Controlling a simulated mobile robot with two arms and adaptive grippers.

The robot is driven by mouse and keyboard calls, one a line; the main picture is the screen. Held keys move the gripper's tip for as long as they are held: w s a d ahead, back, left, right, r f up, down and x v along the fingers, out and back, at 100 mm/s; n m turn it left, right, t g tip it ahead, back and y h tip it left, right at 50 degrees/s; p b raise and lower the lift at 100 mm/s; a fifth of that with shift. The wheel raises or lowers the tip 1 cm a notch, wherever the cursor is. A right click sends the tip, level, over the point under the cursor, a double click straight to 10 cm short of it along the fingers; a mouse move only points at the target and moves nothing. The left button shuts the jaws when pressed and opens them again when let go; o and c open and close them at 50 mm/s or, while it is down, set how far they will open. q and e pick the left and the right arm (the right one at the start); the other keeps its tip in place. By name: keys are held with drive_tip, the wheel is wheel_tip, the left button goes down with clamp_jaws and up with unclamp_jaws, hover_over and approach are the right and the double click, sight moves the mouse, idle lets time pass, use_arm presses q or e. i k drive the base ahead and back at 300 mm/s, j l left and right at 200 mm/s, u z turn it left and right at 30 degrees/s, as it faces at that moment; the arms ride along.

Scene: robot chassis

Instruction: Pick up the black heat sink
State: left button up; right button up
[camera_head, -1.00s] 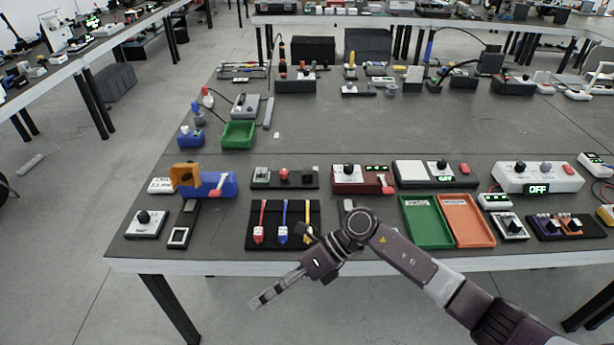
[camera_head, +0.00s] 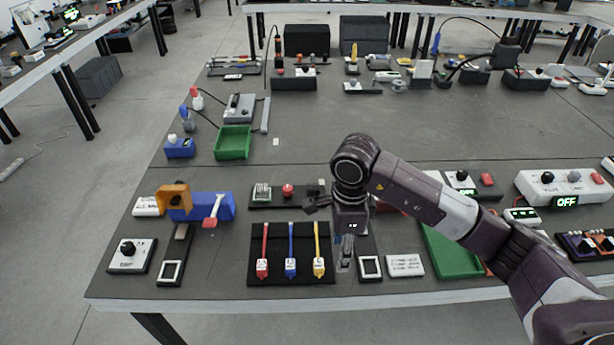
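A black strip (camera_head: 272,203) on the table carries a silver finned block (camera_head: 262,193), a red round part (camera_head: 287,190) and, at its right end, a small dark part (camera_head: 313,189). This dark part may be the black heat sink, but it is too small to be sure, and my arm's parts are close in front of it. My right gripper (camera_head: 345,264) points down over the front of the table, just right of the tool mat. I see nothing held in it, and its finger gap is unclear. My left gripper is out of view.
A black mat (camera_head: 276,277) with red, blue and yellow tools lies left of my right gripper. A white-framed block (camera_head: 370,268) and a white label plate (camera_head: 405,265) lie right of it. My arm partly covers a green tray (camera_head: 447,255). The table's middle is clear.

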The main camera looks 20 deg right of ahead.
sight(312, 193)
drive_tip(key=i, duration=0.95)
